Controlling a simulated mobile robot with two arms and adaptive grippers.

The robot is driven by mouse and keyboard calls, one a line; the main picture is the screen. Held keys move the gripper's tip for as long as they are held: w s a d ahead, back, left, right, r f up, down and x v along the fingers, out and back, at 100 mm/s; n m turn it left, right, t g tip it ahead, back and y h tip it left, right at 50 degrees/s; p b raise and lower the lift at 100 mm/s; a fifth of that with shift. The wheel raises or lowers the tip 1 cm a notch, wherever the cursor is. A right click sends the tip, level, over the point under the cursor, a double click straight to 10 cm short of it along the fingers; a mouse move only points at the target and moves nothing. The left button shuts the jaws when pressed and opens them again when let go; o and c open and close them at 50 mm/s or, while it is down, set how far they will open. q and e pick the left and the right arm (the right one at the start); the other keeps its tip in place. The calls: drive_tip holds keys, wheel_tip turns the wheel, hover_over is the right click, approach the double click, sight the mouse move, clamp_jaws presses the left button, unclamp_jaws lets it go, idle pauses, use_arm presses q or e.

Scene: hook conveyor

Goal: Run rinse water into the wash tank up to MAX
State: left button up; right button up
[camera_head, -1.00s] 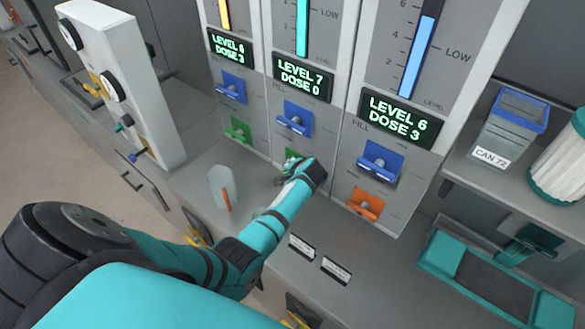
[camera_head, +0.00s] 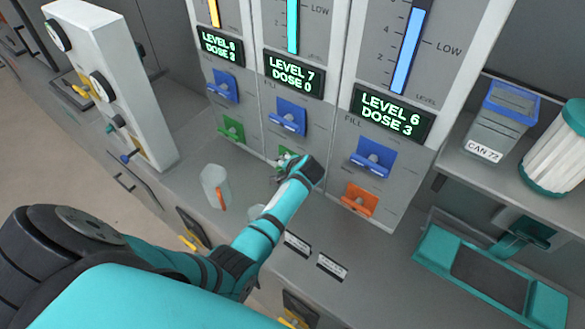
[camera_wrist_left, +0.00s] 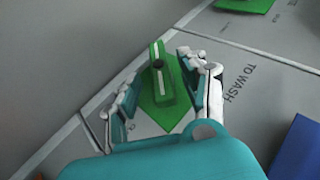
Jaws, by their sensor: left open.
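In the head view my left gripper (camera_head: 284,162) is at the lower handle of the middle column, whose display (camera_head: 294,74) reads LEVEL 7 DOSE 0. In the left wrist view the open fingers (camera_wrist_left: 163,75) stand on either side of a green handle (camera_wrist_left: 162,98) on a green plate. I cannot tell whether they touch it. "TO WASH" is printed beside it. The middle column has a teal gauge (camera_head: 292,28) and a blue handle (camera_head: 288,118) marked FILL. The right column has a blue gauge (camera_head: 408,52), a display (camera_head: 391,112) reading LEVEL 6 DOSE 3, and a blue handle (camera_head: 371,158).
The left display (camera_head: 221,47) reads LEVEL 6 DOSE 3. A green handle (camera_head: 231,128) and an orange handle (camera_head: 359,199) flank my gripper. A clear cup (camera_head: 214,184) stands on the counter left of my forearm. A bin marked CAN 72 (camera_head: 491,125) sits on the right shelf.

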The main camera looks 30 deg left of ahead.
use_arm(q)
drive_tip(key=v, duration=0.9)
drive_tip(key=shift+s+d+r, duration=0.15)
drive_tip(key=shift+s+r, duration=0.1)
idle(6.0)
